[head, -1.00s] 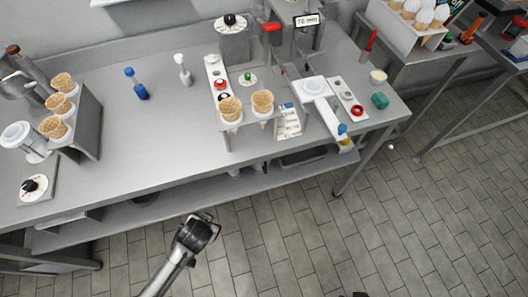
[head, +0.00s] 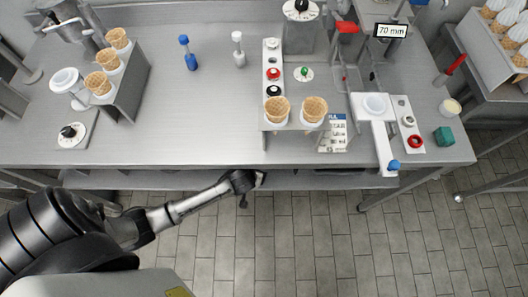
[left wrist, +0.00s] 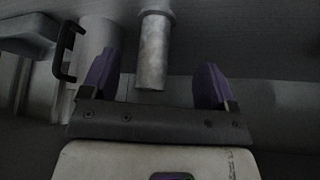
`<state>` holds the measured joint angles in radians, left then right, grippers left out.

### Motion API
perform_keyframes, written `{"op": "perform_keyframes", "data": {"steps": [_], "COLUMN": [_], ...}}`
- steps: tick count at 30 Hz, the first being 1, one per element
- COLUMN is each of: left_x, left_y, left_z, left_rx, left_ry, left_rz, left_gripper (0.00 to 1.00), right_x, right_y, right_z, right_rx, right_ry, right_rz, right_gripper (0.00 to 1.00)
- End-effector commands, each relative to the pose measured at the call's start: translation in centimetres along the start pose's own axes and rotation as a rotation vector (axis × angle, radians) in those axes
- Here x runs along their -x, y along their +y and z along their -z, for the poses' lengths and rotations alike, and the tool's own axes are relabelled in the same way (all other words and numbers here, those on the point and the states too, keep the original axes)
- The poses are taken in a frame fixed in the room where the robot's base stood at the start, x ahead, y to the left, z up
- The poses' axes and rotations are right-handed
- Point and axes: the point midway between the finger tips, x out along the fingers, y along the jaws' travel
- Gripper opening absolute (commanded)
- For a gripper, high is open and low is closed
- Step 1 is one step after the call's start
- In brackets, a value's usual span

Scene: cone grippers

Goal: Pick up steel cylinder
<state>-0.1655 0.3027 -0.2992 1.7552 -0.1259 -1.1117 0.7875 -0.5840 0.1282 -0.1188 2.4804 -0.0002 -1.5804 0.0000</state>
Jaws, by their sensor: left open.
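A grey metal cylinder (left wrist: 153,50) with a wider upper end shows in the dim left wrist view. It appears in the gap between the two purple-padded fingers of my open left gripper (left wrist: 157,80). Neither finger touches it in the picture, and its depth is hard to tell. In the head view my left gripper (head: 252,181) is at the front edge of the steel table (head: 190,130), low, with its fingers too small to make out. I cannot pick out the cylinder in the head view. My right gripper is not in view.
The table holds cone stands (head: 130,85), blue (head: 190,60) and white (head: 239,58) bottle-like tools, a white angled piece (head: 384,148) and a green block (head: 444,135). A lower shelf (head: 310,181) runs under it. The tiled floor (head: 320,240) in front is clear.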

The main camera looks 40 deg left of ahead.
Motion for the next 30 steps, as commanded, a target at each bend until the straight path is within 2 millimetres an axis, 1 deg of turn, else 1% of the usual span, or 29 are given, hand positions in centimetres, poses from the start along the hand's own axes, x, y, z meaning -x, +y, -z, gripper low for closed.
{"op": "perform_keyframes", "data": {"steps": [1, 6, 10, 16, 23, 25, 30], "left_x": [-0.7, -1.8, -2.3, -2.8, -4.5, -5.7, -7.0], "left_y": [0.0, 0.0, 0.0, 0.0, 0.0, 0.0, 0.0], "left_z": [0.8, 2.8, 3.7, 4.5, 7.5, 7.0, 7.1], "left_rx": [-0.002, -0.002, -0.002, -0.002, -0.003, -0.004, -0.003], "left_ry": [0.003, 0.000, -0.001, 0.000, 0.001, -0.004, -0.002], "left_rz": [0.000, 0.001, 0.001, 0.001, 0.001, 0.001, 0.000], "left_gripper": [0.81, 0.81, 0.81, 0.81, 0.81, 0.81, 0.81], "right_x": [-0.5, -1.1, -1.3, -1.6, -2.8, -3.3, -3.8], "right_y": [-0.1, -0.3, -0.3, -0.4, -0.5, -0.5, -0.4], "right_z": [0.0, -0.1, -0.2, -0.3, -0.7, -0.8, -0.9], "right_rx": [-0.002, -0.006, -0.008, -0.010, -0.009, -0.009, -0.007], "right_ry": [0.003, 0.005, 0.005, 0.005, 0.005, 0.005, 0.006], "right_rz": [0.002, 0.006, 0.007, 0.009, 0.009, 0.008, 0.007], "right_gripper": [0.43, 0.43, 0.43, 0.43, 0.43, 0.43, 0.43]}}
